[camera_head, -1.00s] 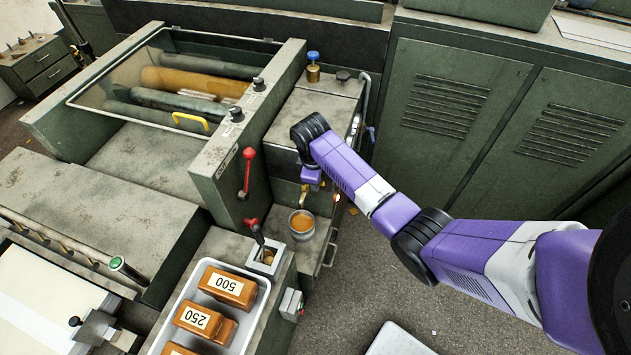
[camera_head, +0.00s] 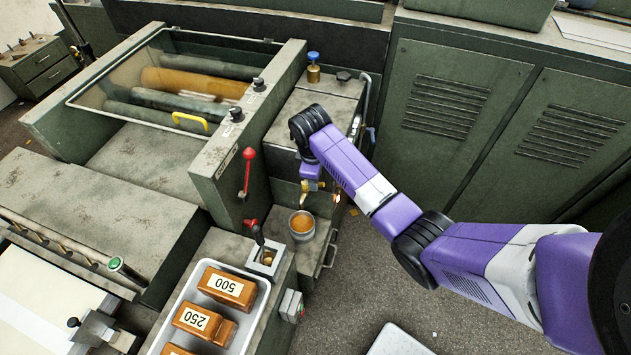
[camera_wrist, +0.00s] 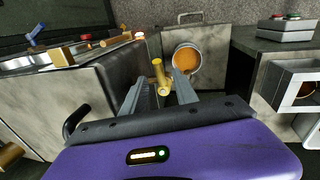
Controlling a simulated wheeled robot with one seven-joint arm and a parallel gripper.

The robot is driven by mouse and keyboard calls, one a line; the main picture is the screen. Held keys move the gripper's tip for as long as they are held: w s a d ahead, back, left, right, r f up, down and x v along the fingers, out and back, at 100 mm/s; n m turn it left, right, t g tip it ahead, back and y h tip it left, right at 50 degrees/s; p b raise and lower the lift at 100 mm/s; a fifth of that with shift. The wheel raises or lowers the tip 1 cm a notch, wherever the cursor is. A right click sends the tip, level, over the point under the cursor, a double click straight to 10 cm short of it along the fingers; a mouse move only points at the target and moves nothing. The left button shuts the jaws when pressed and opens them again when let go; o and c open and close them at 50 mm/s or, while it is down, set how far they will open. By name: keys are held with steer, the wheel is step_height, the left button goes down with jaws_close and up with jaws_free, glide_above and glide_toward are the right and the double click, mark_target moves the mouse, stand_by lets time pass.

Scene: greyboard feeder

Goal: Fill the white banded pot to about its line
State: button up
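The pot (camera_head: 301,237) is a pale grey round vessel standing upright on a low ledge of the machine. Orange-brown liquid shows inside it; I cannot make out its line or band. It also shows in the wrist view (camera_wrist: 176,50), beyond the fingers. A brass tap (camera_wrist: 159,76) sits just before the pot; in the head view it shows small above the pot (camera_head: 304,197). My gripper (camera_wrist: 160,88) is open, its two grey fingers on either side of the brass tap. I cannot tell whether they touch it. In the head view my wrist partly hides it.
A tray (camera_head: 262,295) with brown weights marked 500 and 250 (camera_head: 195,319) is at the front. A red-knobbed lever (camera_head: 257,235) stands left of the pot and a red-handled lever (camera_head: 246,172) behind it. Green cabinets (camera_head: 450,110) stand right. Open floor (camera_head: 350,285) lies to the front right.

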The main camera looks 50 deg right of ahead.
steer(key=r, duration=0.5)
steer(key=shift+s+a, duration=0.2)
steer(key=shift+a, duration=0.2)
